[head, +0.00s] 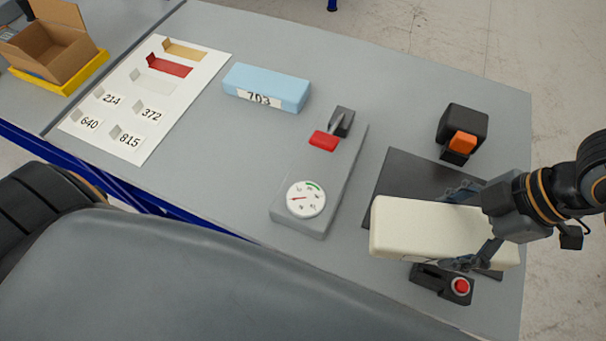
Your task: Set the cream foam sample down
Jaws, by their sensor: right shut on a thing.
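The cream foam sample (425,230) is a pale rounded block at the right of the head view. My right gripper (462,225) is shut on it, with one finger on its far side and one on its near side. The foam is over a dark flat plate (405,175) on the grey table and hides part of it. I cannot tell whether the foam touches the plate. My left gripper is not in view.
A gauge device (325,190) with a red-handled lever is left of the plate. A blue block (267,87) labelled 703 lies further left, beside a white sheet (205,62) with numbered tags. An orange-black device (463,128) and a red-button box (442,284) flank the plate.

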